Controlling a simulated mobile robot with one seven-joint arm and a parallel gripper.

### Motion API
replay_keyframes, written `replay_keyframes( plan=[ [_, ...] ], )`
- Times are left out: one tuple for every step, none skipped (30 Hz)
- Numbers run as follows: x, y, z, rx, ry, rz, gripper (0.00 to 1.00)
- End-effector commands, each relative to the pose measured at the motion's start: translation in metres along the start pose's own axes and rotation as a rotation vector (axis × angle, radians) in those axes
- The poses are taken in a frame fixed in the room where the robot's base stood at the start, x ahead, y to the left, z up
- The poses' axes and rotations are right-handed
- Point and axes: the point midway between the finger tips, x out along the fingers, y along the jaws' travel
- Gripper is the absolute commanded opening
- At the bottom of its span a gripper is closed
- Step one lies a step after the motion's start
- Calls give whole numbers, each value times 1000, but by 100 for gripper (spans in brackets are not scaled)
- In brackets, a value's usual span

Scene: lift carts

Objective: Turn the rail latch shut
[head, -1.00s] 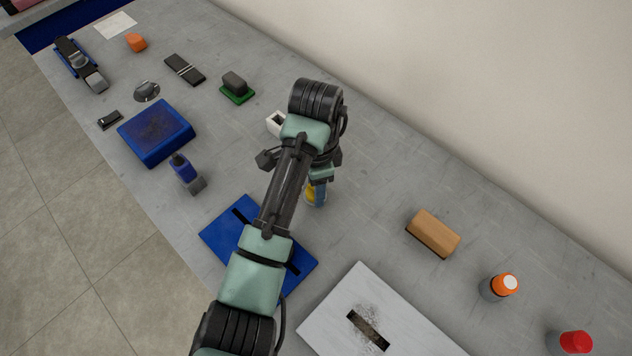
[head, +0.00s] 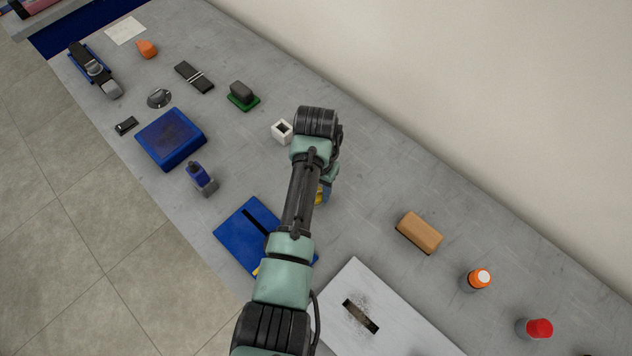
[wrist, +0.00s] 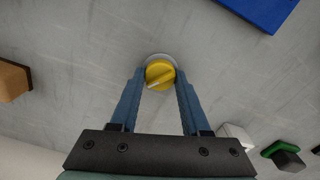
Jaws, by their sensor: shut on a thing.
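The rail latch shows as a round yellow knob (wrist: 160,75) with a pale pointer line, on a grey round base on the grey bench. The line slants, lower left to upper right. My gripper (wrist: 160,83) has its two blue fingers on either side of the knob, shut on it, in the wrist view. In the head view the knob (head: 319,196) is a small yellow patch, mostly hidden by my arm and the gripper.
A white hollow block (head: 282,131) stands just behind my wrist. A blue slotted plate (head: 235,238) lies to the left, a pale slotted plate (head: 395,335) in front. A tan block (head: 419,232) and orange-capped bottle (head: 478,281) stand to the right.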

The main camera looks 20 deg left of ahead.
Motion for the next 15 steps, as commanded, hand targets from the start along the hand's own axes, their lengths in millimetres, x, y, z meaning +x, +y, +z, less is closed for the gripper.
replay_keyframes(
  plan=[
    [-3, 1, 0, -41, -2, 1, 0],
    [-3, 1, 0, -71, -2, 1, 0],
    [-3, 1, 0, -108, -3, 1, 0],
    [-3, 1, 0, -137, -2, 2, 0],
    [-3, 1, 0, -166, -2, 2, 0],
    [-3, 1, 0, -204, -1, 1, 0],
    [-3, 1, 0, -231, -1, 1, 0],
    [-2, 1, 0, -258, -2, 0, 0],
    [-2, 0, 0, -295, -2, 1, 0],
    [-2, 0, 0, -321, -1, 1, 0],
    [-2, 0, 0, -348, -1, 1, 0],
    [-2, 0, 0, -381, 0, 1, 0],
    [-2, 0, 0, -406, 0, 1, 0],
    [-2, 0, 0, -429, 0, 0, 0],
    [-2, 0, 0, -459, -1, 0, 0]
  ],
)
